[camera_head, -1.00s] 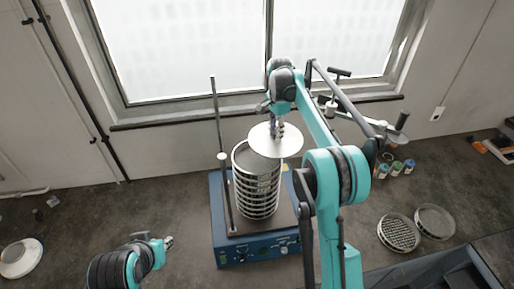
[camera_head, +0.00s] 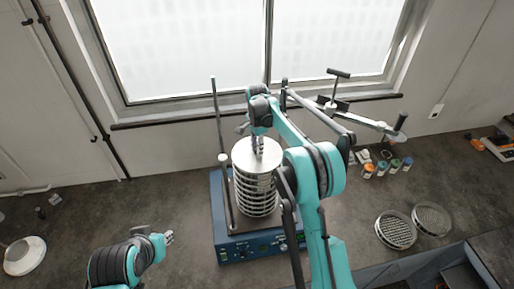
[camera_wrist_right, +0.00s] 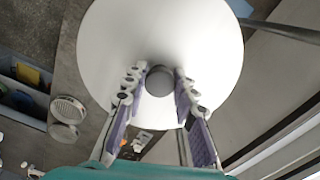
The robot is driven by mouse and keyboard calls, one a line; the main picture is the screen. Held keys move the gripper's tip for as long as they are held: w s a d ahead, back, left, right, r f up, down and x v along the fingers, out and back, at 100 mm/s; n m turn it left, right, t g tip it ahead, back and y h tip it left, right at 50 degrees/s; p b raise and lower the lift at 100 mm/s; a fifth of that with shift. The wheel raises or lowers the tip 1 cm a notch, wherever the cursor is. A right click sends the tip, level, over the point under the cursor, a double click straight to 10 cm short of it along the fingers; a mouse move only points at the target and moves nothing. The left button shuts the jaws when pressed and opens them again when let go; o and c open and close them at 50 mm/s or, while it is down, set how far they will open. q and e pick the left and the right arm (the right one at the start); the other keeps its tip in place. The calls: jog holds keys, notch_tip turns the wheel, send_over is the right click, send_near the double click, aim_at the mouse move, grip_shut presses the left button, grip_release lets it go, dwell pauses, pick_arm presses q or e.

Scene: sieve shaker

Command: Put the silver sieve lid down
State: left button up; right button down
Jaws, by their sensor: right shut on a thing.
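The silver sieve lid (camera_head: 247,153) is a pale round disc with a small knob. It covers the top of the sieve stack (camera_head: 257,195); whether it rests on the rim or hovers just above is hard to tell. My right gripper (camera_head: 258,146) comes from above and is shut on the lid's knob (camera_wrist_right: 160,80), which sits between its two fingers in the right wrist view. The stack stands upright on the blue sieve shaker (camera_head: 232,247). My left gripper (camera_head: 168,238) is at the lower left, away from the shaker; its jaws are too small to read.
Thin upright rods (camera_head: 217,125) flank the stack on the shaker. A clamp bar with black handles (camera_head: 370,122) is at the back right. Small jars (camera_head: 382,166) and two loose sieves (camera_head: 395,230) lie to the right. A white bowl (camera_head: 25,255) is far left.

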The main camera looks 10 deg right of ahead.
jog(key=shift+s+f, duration=0.1)
jog(key=shift+f, duration=0.05)
jog(key=c, duration=1.5)
grip_release()
jog(key=o, duration=0.3)
